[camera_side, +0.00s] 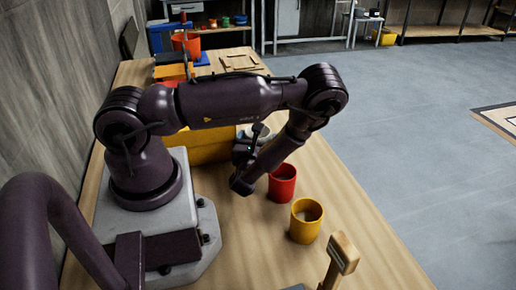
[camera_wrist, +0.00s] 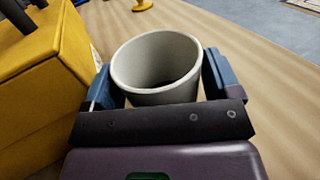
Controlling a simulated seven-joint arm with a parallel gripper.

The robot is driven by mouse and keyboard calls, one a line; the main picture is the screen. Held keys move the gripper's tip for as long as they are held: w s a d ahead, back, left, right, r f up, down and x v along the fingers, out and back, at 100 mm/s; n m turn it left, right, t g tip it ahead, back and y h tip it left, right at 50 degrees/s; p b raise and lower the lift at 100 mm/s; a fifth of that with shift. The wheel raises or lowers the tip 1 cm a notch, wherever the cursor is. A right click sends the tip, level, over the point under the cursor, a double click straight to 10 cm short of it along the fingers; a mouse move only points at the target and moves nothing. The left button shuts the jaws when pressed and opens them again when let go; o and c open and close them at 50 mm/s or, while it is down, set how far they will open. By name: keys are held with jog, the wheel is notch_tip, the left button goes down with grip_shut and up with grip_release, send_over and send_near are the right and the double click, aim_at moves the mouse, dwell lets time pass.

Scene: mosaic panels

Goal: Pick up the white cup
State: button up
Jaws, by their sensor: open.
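The white cup (camera_wrist: 160,92) stands upright on the wooden table in the wrist view, its open rim facing up toward the camera. My gripper (camera_wrist: 160,76) is open, with one blue-grey finger on the left side of the cup and one on the right. The cup sits between the fingers, and I cannot tell whether either finger touches it. In the side view the cup (camera_side: 264,131) shows only in part behind my arm.
A yellow box (camera_wrist: 40,85) stands close to the left finger; it also shows in the side view (camera_side: 205,152). A red cup (camera_side: 283,186) and a yellow cup (camera_side: 305,222) stand nearer the camera. A wooden-headed tool (camera_side: 343,253) is at the front. Table right of the white cup is clear.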

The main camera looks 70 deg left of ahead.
jog(key=shift+w+a, duration=0.15)
jog(key=shift+a, duration=0.1)
jog(key=c, duration=0.7)
jog(key=shift+r, duration=0.1)
